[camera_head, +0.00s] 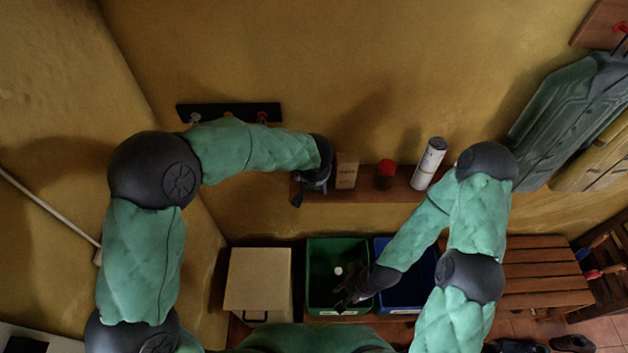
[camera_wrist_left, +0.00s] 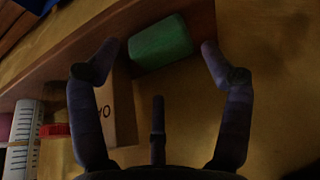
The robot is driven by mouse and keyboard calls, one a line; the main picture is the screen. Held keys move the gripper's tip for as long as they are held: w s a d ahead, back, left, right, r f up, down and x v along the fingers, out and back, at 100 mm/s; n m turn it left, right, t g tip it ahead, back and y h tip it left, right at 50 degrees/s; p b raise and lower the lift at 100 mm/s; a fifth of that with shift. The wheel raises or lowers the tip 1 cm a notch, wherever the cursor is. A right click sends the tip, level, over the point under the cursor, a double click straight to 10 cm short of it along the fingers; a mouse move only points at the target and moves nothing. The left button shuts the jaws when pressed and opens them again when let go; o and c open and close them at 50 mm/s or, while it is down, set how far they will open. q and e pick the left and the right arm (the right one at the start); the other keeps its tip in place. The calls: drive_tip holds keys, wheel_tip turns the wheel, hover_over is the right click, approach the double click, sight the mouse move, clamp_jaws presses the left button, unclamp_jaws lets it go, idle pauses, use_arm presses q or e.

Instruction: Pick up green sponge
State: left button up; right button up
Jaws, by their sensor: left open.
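The green sponge (camera_wrist_left: 161,42) shows in the left wrist view as a rounded green block on the wooden shelf (camera_wrist_left: 200,22). In the head view I cannot make it out; my left gripper covers that end of the shelf. My left gripper (camera_head: 302,192) is at the left end of the shelf in the head view. In the left wrist view its fingers (camera_wrist_left: 159,56) are spread wide and empty, with the sponge ahead between the tips. My right gripper (camera_head: 345,298) hangs low over the green bin, dark, and its fingers are hard to make out.
On the shelf (camera_head: 330,196), right of my left gripper, stand a brown box (camera_head: 346,171), a red-topped jar (camera_head: 385,175) and a white cylinder (camera_head: 428,163). Below are a beige box (camera_head: 258,280), a green bin (camera_head: 322,250) and a blue bin (camera_head: 413,285). A hook rack (camera_head: 240,111) is above.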

use_arm(q)
drive_tip(key=shift+w+x, duration=0.15)
drive_tip(key=shift+x, duration=1.15)
drive_tip(key=shift+w+x, duration=0.15)
drive_tip(key=shift+x, duration=1.1)
drive_tip(key=shift+r, duration=0.1)
drive_tip(key=c, duration=0.7)
